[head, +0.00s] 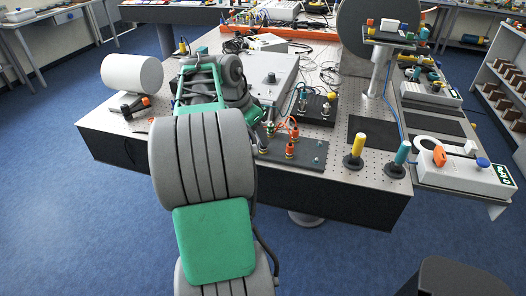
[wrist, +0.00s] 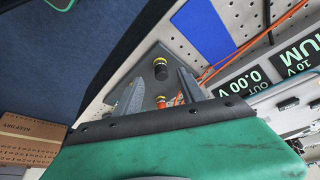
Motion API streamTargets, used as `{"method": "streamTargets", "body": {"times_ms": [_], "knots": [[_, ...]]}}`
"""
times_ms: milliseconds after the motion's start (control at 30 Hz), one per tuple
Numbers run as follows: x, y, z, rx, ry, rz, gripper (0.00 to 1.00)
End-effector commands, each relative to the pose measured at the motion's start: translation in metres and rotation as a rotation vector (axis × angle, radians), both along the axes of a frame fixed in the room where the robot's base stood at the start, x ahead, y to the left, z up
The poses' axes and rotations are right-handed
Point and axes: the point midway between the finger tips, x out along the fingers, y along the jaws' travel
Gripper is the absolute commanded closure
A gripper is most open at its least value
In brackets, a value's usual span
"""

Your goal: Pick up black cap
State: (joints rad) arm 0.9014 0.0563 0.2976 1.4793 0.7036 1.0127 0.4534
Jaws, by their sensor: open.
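In the wrist view a short black cap (wrist: 160,70) with a yellow ring at its top stands on a dark grey plate (wrist: 150,57). My gripper (wrist: 162,84) is open, with one grey finger to the left of the cap and one to the right. The cap shows in the gap near the fingertips, and no contact is visible. I cannot tell the remaining depth between them. An orange fitting (wrist: 162,101) shows below the cap, between the fingers. In the head view my arm hides most of the gripper, and I cannot pick out the cap for certain.
In the head view orange fittings (head: 290,150) with cables stand on the plate at the table's front edge. A yellow post (head: 356,146) and a teal post (head: 401,153) stand to the right. A digital meter (wrist: 301,62) and orange cables lie right in the wrist view.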

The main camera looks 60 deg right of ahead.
Motion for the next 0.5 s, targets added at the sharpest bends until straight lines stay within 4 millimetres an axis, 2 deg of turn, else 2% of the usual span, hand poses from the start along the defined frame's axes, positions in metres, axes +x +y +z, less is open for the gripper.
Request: {"method": "streamTargets", "body": {"times_ms": [300,500], "knots": [[-0.008,-0.019,-0.046,0.001,0.000,0.005,0.53],[-0.007,-0.020,-0.049,0.000,-0.001,0.008,0.53]]}}
